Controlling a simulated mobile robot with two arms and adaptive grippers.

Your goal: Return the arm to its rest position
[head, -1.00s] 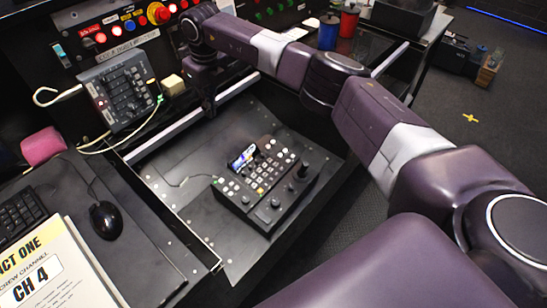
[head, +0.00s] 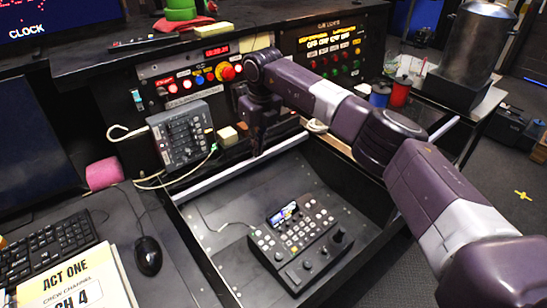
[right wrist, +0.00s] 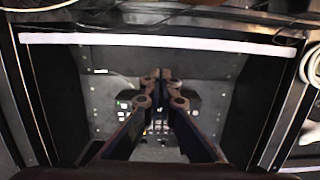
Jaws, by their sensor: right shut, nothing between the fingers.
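My right arm reaches in from the right in the head view. Its purple-grey gripper (head: 257,146) points down in front of the cue button panel (head: 160,97), over the back edge of the recessed console bay. Its fingers are shut with nothing between them. In the right wrist view the closed fingers (right wrist: 157,77) meet above the bay, with the button console (right wrist: 160,128) partly hidden behind them. A big red button (head: 227,73) on a yellow base sits beside blue, orange and red buttons on the panel. My left gripper is not in view.
A black button console (head: 300,243) with a small screen lies in the bay. A grey keypad box (head: 181,136) and a cream block (head: 227,136) stand left of the gripper. Red (head: 400,93) and blue (head: 380,96) spools and a metal urn (head: 473,50) are at right.

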